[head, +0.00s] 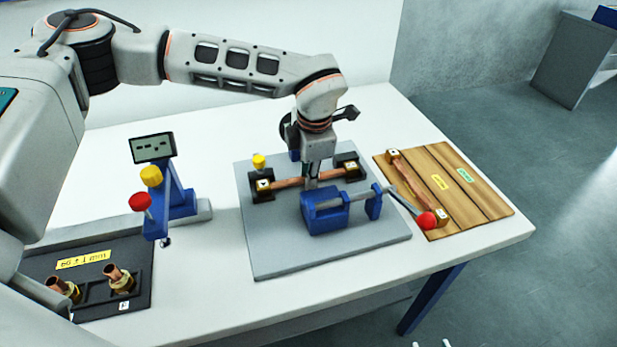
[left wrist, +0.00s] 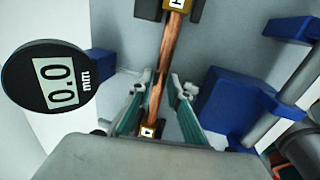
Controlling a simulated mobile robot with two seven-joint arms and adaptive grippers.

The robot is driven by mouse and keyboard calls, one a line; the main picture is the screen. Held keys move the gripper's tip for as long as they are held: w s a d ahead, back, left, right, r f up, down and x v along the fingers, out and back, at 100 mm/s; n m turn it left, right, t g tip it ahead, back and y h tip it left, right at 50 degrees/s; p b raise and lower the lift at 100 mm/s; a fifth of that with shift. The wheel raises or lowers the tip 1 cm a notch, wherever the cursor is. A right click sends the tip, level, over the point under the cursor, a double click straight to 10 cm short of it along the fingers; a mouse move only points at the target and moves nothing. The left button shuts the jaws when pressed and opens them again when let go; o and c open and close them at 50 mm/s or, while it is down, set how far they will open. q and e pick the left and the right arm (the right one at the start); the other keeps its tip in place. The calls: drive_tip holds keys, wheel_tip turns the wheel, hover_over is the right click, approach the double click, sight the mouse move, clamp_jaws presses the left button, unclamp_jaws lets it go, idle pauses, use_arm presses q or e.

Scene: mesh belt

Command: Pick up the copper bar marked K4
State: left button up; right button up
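A copper bar (head: 290,183) with a square brass-coloured block at each end rests in two black holders on the grey plate. It also shows in the left wrist view (left wrist: 170,50), running between my fingers. A second copper bar (head: 412,183) with similar end blocks lies on the wooden board at the right. The small marks on the end blocks are too small to read surely, so I cannot tell which bar is K4. My left gripper (head: 311,184) points down over the first bar; in the left wrist view (left wrist: 166,82) its fingers are apart, one on each side of the bar. My right gripper is out of view.
A blue clamp (head: 326,215) with a red-knobbed lever (head: 426,220) stands close in front of my left gripper. A yellow knob (head: 259,161) is behind the bar. A blue gauge stand (head: 172,195) and black tray (head: 135,290) are left. A round display (left wrist: 50,85) reads 0.0 mm.

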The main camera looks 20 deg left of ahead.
use_arm(q)
drive_tip(key=shift+r, duration=0.1)
clamp_jaws()
drive_tip(key=shift+r, duration=0.1)
